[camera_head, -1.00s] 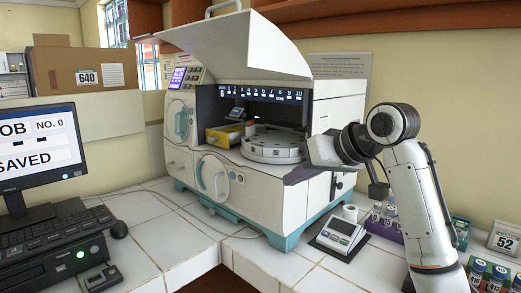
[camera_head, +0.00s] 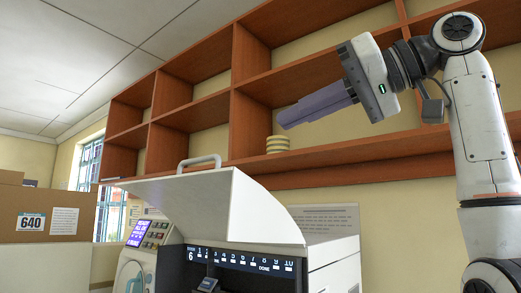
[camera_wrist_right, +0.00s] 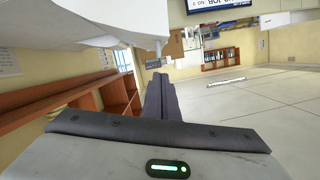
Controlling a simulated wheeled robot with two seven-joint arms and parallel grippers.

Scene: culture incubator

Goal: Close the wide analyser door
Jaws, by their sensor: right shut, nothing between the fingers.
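The wide analyser door (camera_head: 215,205) is the large pale curved lid of the analyser, raised open, with a grey bar handle (camera_head: 199,161) on its top edge. The dark opening with a numbered display strip shows under it. My right gripper (camera_head: 283,120) is shut and empty, raised above and to the right of the lid, in front of the shelves and apart from the door. In the right wrist view its closed dark fingers (camera_wrist_right: 160,95) point away from the camera, and a pale surface fills the upper left. My left gripper is not in view.
Wooden shelves (camera_head: 240,90) run along the wall behind, with a yellow striped stack (camera_head: 278,144) on one. A cardboard box (camera_head: 45,210) labelled 640 stands at left. The analyser's control panel (camera_head: 147,234) is left of the opening.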

